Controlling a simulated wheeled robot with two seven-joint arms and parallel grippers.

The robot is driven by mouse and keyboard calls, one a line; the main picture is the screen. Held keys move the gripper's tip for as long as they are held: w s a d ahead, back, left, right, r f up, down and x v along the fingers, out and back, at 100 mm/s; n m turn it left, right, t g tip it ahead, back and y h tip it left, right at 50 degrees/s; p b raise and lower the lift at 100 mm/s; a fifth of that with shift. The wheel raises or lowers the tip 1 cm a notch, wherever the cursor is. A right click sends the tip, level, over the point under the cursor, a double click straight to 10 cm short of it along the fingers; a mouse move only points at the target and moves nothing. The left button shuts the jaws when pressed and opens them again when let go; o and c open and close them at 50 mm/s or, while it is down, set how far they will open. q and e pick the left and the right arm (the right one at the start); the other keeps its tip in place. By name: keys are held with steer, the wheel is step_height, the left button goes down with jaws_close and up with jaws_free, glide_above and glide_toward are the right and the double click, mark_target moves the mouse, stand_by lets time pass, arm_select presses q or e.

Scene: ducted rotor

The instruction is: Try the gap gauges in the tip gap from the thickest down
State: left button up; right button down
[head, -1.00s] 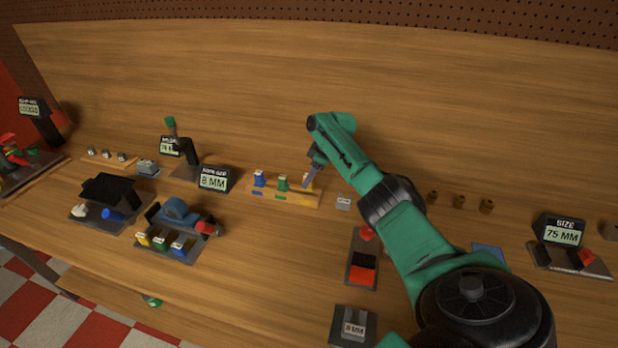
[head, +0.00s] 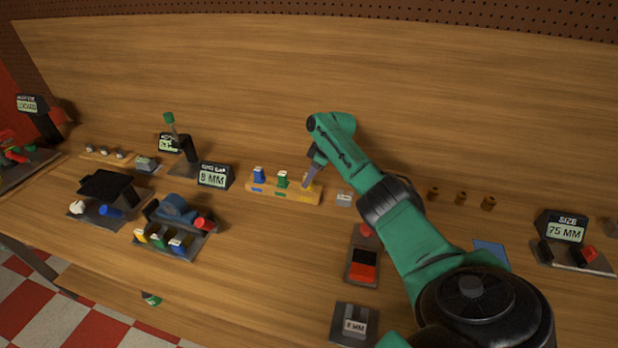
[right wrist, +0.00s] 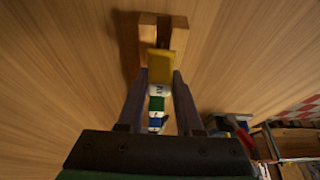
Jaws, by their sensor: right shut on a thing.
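A wooden gauge rack (head: 300,197) stands at mid-table with a blue gauge (head: 259,174) and a green gauge (head: 282,180) upright in it. My right gripper (head: 310,180) is at the rack's right end, pointing down. In the right wrist view its two fingers are shut on a yellow gauge (right wrist: 162,68), over the rack (right wrist: 150,30). The green gauge (right wrist: 157,103) and blue gauge (right wrist: 155,122) show beyond it. I cannot tell whether the yellow gauge is clear of its slot. My left gripper is out of view.
A blue rounded part (head: 175,208) sits on a dark stand with yellow, green and blue blocks in front. A grey block (head: 344,199) lies right of the rack. Bare table lies in front of the rack.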

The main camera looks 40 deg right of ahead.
steer(key=shift+f+b, duration=0.35)
steer(key=shift+f, duration=0.05)
stand_by(0.6)
steer(key=c, duration=0.5)
jaws_free()
steer(key=b+v, duration=0.2)
steer(key=v, duration=1.2)
steer(key=shift+r, duration=0.25)
steer(key=shift+s+f, duration=0.1)
steer(key=shift+s, duration=0.05)
